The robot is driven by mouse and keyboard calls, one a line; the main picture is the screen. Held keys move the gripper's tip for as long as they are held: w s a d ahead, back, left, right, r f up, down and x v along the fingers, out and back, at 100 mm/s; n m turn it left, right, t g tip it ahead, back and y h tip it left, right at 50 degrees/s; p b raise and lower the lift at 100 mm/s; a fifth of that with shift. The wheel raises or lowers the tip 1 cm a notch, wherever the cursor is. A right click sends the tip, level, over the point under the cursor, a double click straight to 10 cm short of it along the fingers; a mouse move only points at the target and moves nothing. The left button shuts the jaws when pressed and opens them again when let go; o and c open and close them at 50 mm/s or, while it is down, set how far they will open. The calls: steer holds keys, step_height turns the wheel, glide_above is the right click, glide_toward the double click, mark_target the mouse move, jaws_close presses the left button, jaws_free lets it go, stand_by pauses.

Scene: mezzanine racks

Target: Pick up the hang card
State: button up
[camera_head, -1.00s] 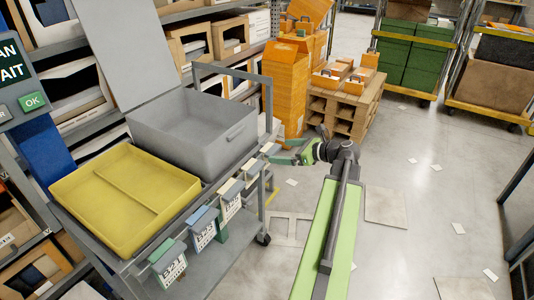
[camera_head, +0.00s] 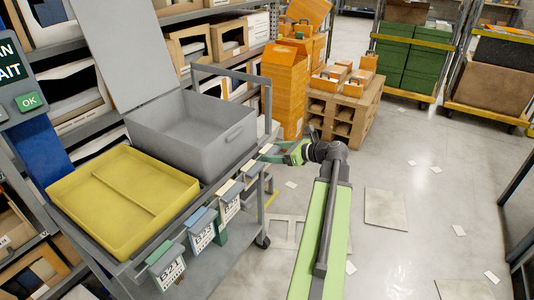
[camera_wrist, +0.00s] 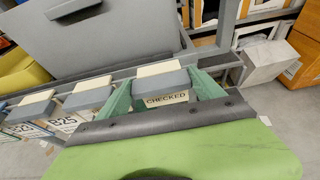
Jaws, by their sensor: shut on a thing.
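The hang card (camera_wrist: 166,99) is a pale card with the word CHECKED in the wrist view. It hangs below a grey clip with a cream top (camera_wrist: 161,76) on the cart rail. My gripper (camera_wrist: 163,92) has green fingers on either side of the card and clip, and is shut on the card. The card's lower part is hidden behind my gripper's dark edge. In the head view my gripper (camera_head: 275,153) is at the cart's far right corner, and the card cannot be made out there.
Several other cards (camera_head: 202,236) hang along the same rail, close beside my gripper. The cart carries a yellow tray (camera_head: 125,205) and an open grey bin (camera_head: 190,130). A wooden pallet (camera_head: 345,115) with orange boxes stands beyond.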

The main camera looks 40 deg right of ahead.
steer(key=shift+r, duration=0.15)
step_height(320, 180, up, 4)
steer(key=p, duration=0.4)
steer(key=shift+r+p, duration=0.25)
steer(key=shift+p, duration=0.15)
steer(key=s+d+r+p, duration=0.6)
steer(key=s+d, duration=0.1)
steer(key=s, duration=0.2)
step_height(320, 180, up, 15)
steer(key=p, duration=1.4)
steer(key=shift+d+f+p, duration=0.2)
steer(key=shift+p, duration=0.1)
steer(key=shift+s+a, duration=0.1)
steer(key=shift+a, duration=0.05)
